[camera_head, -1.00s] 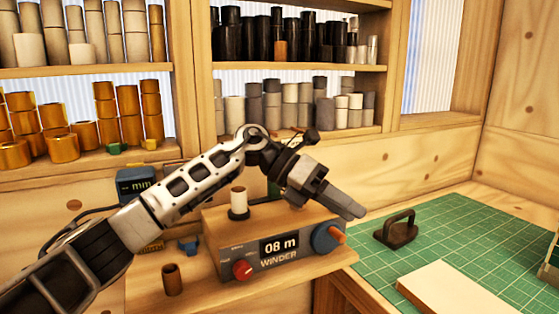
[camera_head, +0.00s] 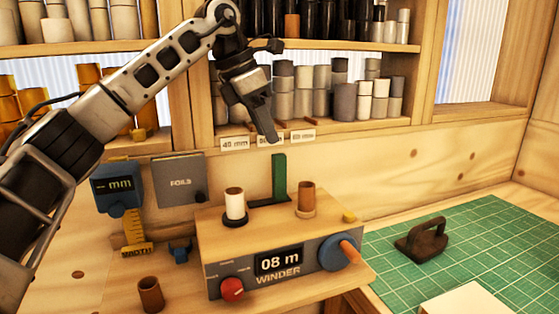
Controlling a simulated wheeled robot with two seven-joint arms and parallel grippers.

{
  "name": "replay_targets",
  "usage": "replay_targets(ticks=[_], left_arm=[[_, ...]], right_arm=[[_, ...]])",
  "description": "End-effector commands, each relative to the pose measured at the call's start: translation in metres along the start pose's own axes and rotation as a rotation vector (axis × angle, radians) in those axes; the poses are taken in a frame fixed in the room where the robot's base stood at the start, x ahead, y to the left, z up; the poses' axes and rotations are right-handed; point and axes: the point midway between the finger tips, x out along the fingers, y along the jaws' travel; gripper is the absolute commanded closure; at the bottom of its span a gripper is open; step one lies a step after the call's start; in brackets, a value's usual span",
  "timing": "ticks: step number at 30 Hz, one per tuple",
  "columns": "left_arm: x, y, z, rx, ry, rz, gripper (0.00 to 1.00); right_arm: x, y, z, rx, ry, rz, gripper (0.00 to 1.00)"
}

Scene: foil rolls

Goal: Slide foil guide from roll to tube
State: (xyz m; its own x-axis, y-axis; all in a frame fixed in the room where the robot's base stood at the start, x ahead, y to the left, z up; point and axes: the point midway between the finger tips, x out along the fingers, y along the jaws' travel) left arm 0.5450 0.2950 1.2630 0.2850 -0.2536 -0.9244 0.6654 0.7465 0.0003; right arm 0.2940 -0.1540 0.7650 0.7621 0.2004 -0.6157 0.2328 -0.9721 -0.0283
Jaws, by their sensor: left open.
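The winder (camera_head: 215,240) is a wooden-topped box with a grey front reading "08 m". A white roll (camera_head: 234,203) stands upright on its top at the left. A brown tube (camera_head: 306,197) stands upright at the right. A green upright piece (camera_head: 279,175) with a flat foot, which looks like the foil guide, stands behind and between them, nearer the roll at its foot. My left gripper (camera_head: 268,128) is open and empty, pointing down above the green piece and apart from it. My right gripper is out of view.
A red knob (camera_head: 232,289) and a blue crank (camera_head: 339,252) are on the winder's front. A loose brown tube (camera_head: 151,294) stands at the left. Shelves of rolls are behind my arm. A dark handled tool (camera_head: 422,239) rests on the green mat (camera_head: 470,235).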

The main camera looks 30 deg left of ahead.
Motion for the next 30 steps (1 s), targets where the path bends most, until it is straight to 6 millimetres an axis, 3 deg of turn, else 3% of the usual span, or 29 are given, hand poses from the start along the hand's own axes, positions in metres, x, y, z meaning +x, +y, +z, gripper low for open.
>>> replay_targets(ticks=[6,12,24,25,29,30], left_arm=[[0.045,0.000,-0.001,-0.002,0.003,-0.003,0.59],[0.070,0.000,0.000,-0.001,0.000,-0.001,0.59],[0.080,0.000,0.000,0.000,-0.001,0.000,0.59],[0.080,0.000,0.000,0.000,-0.001,0.000,0.61],[0.079,0.000,0.000,0.000,-0.001,0.000,0.97],[0.079,0.000,0.000,0.000,-0.001,0.000,1.00]], right_arm=[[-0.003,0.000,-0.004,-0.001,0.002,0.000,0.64],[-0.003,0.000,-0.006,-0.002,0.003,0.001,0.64],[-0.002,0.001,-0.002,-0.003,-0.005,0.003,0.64],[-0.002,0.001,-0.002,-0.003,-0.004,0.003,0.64],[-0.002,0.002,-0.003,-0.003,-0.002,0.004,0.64],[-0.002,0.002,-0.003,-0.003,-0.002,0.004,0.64]])
